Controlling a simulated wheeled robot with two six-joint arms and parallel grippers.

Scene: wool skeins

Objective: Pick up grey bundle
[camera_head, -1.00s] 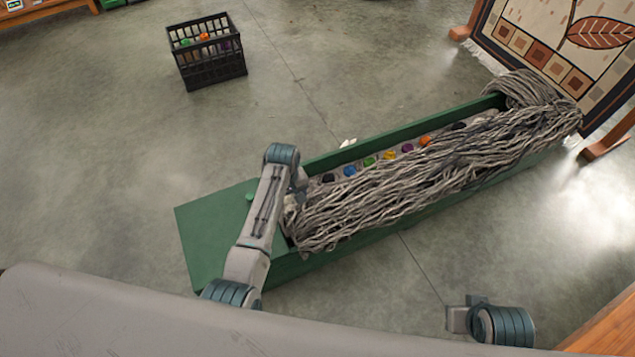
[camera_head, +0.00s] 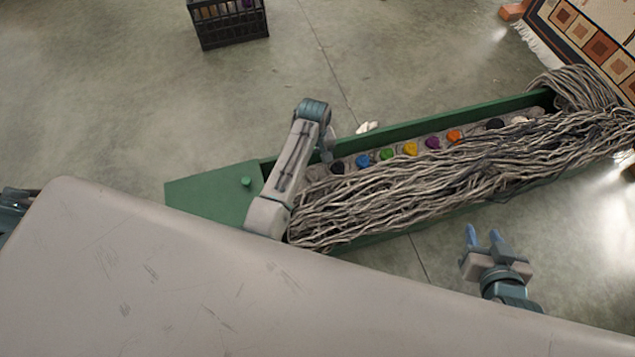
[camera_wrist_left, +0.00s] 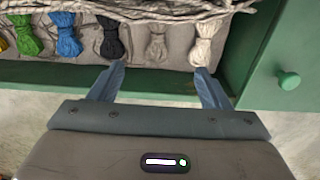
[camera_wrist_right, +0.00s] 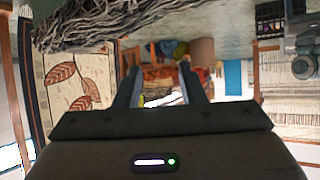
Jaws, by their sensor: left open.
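The grey bundle (camera_wrist_left: 157,42) is a small tied skein in the left wrist view, between a black skein (camera_wrist_left: 110,40) and a cream skein (camera_wrist_left: 203,42) in the green box (camera_wrist_left: 45,73). My left gripper (camera_wrist_left: 158,85) is open and empty, its fingers spread at the box's edge on the near side of the grey bundle, not around it. In the head view my left arm hides this end of the skein row. My right gripper (camera_head: 483,234) is open and empty, in front of the box; it also shows open in the right wrist view (camera_wrist_right: 158,85).
Long grey yarn strands (camera_head: 420,185) cover much of the green box (camera_head: 215,192), beside a row of coloured skeins (camera_head: 410,149). The box's green end has a knob (camera_head: 246,181). A black crate (camera_head: 230,25) stands behind on open floor. A patterned rug (camera_head: 590,35) hangs at right.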

